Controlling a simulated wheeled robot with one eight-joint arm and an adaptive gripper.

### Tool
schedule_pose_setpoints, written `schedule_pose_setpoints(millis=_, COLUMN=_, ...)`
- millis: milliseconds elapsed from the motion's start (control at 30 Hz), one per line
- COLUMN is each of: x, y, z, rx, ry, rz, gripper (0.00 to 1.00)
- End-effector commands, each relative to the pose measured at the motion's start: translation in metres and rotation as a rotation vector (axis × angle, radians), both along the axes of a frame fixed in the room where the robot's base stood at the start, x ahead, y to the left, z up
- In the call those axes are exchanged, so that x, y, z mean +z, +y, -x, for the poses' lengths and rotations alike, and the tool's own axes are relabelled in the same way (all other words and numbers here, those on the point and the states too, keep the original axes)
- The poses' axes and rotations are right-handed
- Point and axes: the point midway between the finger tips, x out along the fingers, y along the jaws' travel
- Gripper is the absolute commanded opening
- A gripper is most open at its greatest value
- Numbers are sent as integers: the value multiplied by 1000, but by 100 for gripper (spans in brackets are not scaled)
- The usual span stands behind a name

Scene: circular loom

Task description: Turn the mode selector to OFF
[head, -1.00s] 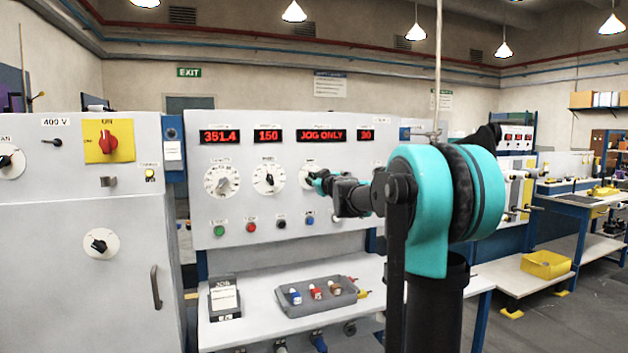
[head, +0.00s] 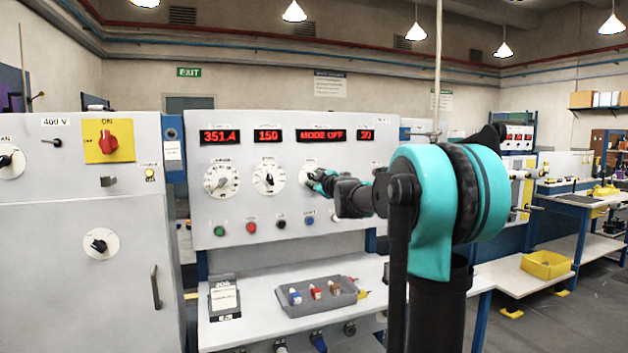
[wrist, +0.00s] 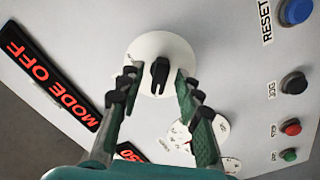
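The mode selector is a black knob (wrist: 160,77) on a round white dial (wrist: 146,46) in the wrist view. In the head view its dial (head: 305,172) is largely hidden behind my gripper (head: 318,181). My gripper (wrist: 155,76) has its two fingers spread on either side of the knob, with visible gaps to it. Nothing is held. The red display (head: 322,136) above the selector reads MODE OFF, and this display (wrist: 50,86) also shows in the wrist view.
Two other dials (head: 221,180) sit left of the selector. A row of push buttons, including a blue RESET button (wrist: 296,12), lies below it. A shelf (head: 262,318) underneath bears a grey tray (head: 345,299). A cabinet with a red switch (head: 108,142) stands at the left.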

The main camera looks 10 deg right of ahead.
Motion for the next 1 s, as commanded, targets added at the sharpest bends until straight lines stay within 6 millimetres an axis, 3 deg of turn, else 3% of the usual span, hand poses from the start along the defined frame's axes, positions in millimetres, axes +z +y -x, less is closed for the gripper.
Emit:
schedule_pose_setpoints(millis=433, x=0, y=-14, z=56, rx=-1, ry=1, rz=-1, gripper=34)
schedule_pose_setpoints(millis=1000, x=0, y=-14, z=61, rx=0, ry=0, rz=-1, gripper=34)
